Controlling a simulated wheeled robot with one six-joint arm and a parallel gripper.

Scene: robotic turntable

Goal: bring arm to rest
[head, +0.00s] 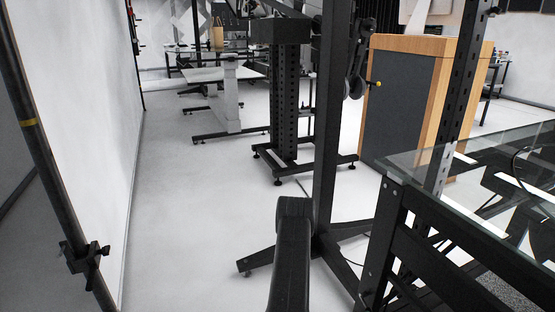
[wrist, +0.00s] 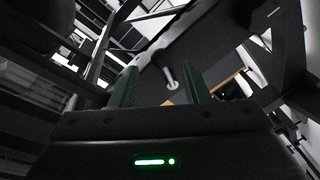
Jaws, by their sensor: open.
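My gripper (wrist: 158,78) shows in the wrist view. Its two dark green fingers stand well apart, with nothing between them. Beyond the fingers is a large dark surface with a pale rod-like part on it, which I cannot identify. In the head view a black link of my arm (head: 290,255) rises at the bottom centre. My gripper does not show there.
A glass-topped black frame table (head: 470,145) stands close on the right. A black upright post (head: 328,120) with splayed feet stands just ahead. A wood-edged grey cabinet (head: 405,105) is behind it. A white wall (head: 75,110) bounds the left, with clear floor (head: 185,220) beside it.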

